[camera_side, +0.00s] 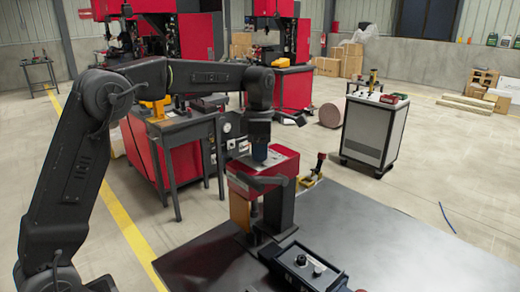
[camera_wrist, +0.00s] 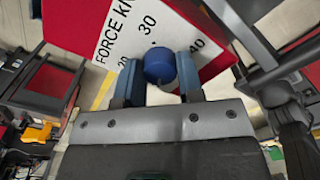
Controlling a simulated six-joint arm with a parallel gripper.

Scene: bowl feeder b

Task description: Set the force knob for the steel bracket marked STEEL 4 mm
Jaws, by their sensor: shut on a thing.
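The force knob (camera_wrist: 159,65) is a round blue knob on a white dial plate (camera_wrist: 125,35) in the wrist view. The plate reads "FORCE KN", partly cut off, with 30 and 40 legible and another number partly covered. My gripper (camera_wrist: 158,78) has its two blue-grey fingers on either side of the knob, shut on it. In the side view my gripper (camera_side: 259,150) reaches down onto the top of the red press head (camera_side: 272,172). The knob's pointer is hidden, so its setting cannot be told. I cannot make out a bracket marked STEEL 4 mm.
The press stands on a dark table (camera_side: 390,240). A black control box (camera_side: 303,264) with a knob is at its front. A small yellow-and-black tool (camera_side: 313,176) stands behind the press. A grey cabinet (camera_side: 373,130) is further back. The table's right side is clear.

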